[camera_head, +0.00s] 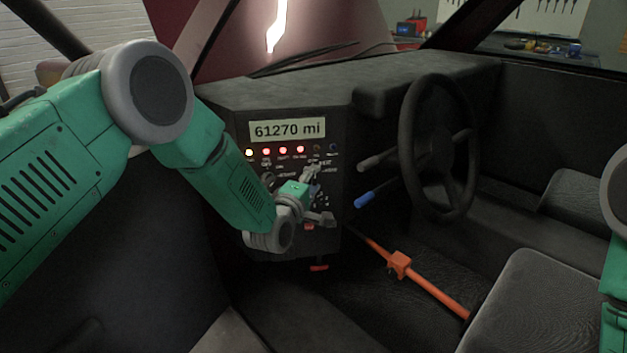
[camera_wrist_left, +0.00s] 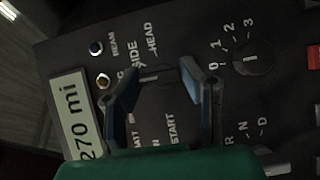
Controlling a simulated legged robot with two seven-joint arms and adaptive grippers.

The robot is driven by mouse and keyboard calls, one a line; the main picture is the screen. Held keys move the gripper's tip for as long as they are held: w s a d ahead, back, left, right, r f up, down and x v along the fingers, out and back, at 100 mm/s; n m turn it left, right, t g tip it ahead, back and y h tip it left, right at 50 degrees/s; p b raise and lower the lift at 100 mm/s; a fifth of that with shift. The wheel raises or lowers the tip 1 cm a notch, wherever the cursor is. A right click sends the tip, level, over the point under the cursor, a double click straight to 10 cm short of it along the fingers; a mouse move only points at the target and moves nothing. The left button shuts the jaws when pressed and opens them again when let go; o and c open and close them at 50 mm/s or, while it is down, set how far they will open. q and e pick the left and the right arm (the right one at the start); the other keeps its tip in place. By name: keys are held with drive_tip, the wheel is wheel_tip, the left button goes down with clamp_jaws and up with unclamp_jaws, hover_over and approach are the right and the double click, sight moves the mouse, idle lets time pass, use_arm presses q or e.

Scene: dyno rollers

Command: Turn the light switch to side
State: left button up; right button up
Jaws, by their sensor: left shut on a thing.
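The light switch (camera_wrist_left: 149,79) is a dark round knob on the black dash panel, with the labels SIDE, HEAD and BEAM near it in the left wrist view. My left gripper (camera_wrist_left: 161,74) has its two fingers on either side of this knob, shut on it. In the head view my left gripper (camera_head: 318,194) is at the right part of the panel and hides the knob. The knob's exact pointer position is hard to read in the dim light. My right gripper is out of view; only part of my right arm shows at the right edge.
The display (camera_head: 287,130) reads 61270 mi above a row of indicator lamps, several lit. A numbered dial (camera_wrist_left: 252,57) sits close to my left fingers. The steering wheel (camera_head: 438,148), a blue-tipped stalk (camera_head: 366,199) and an orange lever (camera_head: 430,287) are to the right.

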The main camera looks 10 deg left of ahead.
use_arm(q)
drive_tip(key=m+g+y+p, duration=0.1)
drive_tip(key=m+g+p, duration=0.1)
drive_tip(key=m+p, duration=0.1)
drive_tip(key=shift+r, duration=0.1)
drive_tip(key=shift+m+g+y+p, duration=0.6)
drive_tip(key=shift+m+g+p, duration=0.1)
drive_tip(key=shift+m+p, duration=0.5)
drive_tip(key=o, duration=1.1)
drive_tip(key=shift+o, duration=0.2)
